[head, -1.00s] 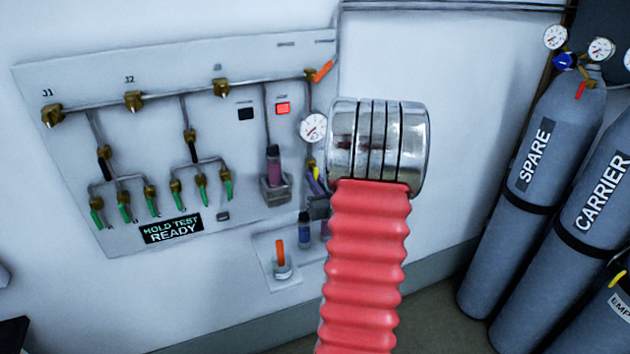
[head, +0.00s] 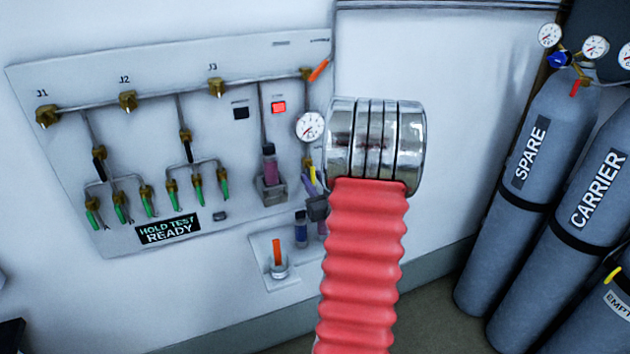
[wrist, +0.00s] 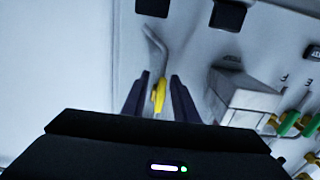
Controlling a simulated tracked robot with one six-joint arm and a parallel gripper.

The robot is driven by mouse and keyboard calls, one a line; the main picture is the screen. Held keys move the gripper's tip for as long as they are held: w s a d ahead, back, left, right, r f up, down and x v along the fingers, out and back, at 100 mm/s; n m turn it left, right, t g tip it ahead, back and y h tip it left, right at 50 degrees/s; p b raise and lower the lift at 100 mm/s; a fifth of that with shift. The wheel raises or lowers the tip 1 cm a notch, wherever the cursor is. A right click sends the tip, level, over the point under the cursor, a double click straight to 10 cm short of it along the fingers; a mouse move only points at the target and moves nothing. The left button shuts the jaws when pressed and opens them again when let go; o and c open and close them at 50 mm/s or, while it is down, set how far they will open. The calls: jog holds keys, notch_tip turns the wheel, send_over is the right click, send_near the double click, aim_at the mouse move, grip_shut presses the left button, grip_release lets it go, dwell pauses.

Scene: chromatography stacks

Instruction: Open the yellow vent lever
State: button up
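The yellow vent lever (wrist: 159,94) shows in the wrist view at the end of a grey pipe. My gripper (wrist: 160,88) has its two dark fingers on either side of the lever, with a gap visible on each side, so it looks open around it. I cannot tell how deep the lever sits between the fingers. In the head view only a small part of the yellow lever (head: 314,176) shows below the round gauge, beside a purple finger; my red and chrome arm hides the area to its right.
The wall panel (head: 60,80) carries brass fittings and several green-handled valves (head: 197,188). An orange lever (head: 319,69) sits above the gauge (head: 310,127). A boxy holder (wrist: 240,98) is right of the fingers in the wrist view. Grey cylinders (head: 535,115) stand at right.

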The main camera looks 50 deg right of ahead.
jog(key=shift+r, duration=0.1)
jog(key=shift+a, duration=0.1)
jog(key=shift+s+a, duration=0.1)
jog(key=shift+s, duration=0.15)
jog(key=v, duration=1.3)
dwell(0.3)
